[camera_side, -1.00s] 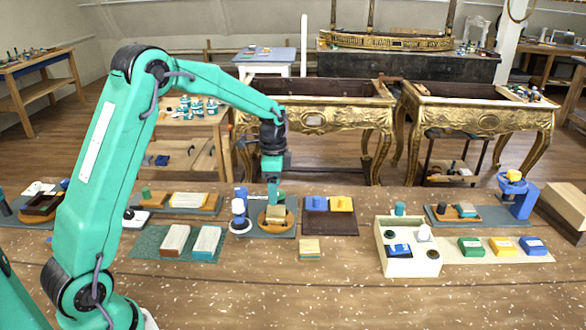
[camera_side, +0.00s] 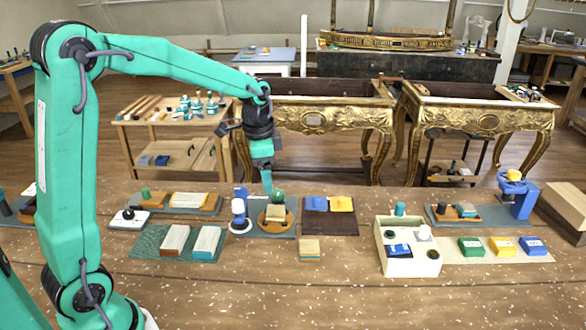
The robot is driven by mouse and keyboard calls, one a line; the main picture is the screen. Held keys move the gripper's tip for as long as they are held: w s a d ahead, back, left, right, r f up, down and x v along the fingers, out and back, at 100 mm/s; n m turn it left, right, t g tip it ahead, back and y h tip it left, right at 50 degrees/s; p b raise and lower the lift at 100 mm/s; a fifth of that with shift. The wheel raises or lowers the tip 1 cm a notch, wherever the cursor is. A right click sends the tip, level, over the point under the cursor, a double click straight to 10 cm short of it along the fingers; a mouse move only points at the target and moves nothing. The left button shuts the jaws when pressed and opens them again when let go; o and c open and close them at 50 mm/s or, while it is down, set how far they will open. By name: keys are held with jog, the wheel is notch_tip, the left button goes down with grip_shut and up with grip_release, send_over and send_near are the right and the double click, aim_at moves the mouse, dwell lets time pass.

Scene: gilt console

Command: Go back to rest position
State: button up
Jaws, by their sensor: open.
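My gripper (camera_side: 267,186) hangs from my teal arm, pointing down above the round wooden holder (camera_side: 276,222). The holder stands on a grey mat and carries a tan block (camera_side: 275,212) with a green knob (camera_side: 278,196) behind it. The gripper's tip appears above and a little left of the knob, apart from the block. The jaws are open and I see nothing held in them. The fingers are small in this view and partly overlap each other.
A blue-and-white stand (camera_side: 239,215) is just left of the holder. A brown mat (camera_side: 330,222) with blue and yellow blocks lies to the right. A cream box (camera_side: 405,262) stands farther right. The front of the table (camera_side: 300,300) is clear.

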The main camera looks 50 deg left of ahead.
jog(key=s+d+r+n+t, duration=0.2)
jog(key=s+d+r+n, duration=0.1)
jog(key=s, duration=0.7)
jog(key=s+d+r+n+t, duration=0.2)
jog(key=s+d+r+n, duration=0.1)
jog(key=s, duration=0.7)
jog(key=shift+s+d+r+n, duration=0.2)
jog(key=shift+s+d+n, duration=0.15)
jog(key=shift+d+n, duration=0.05)
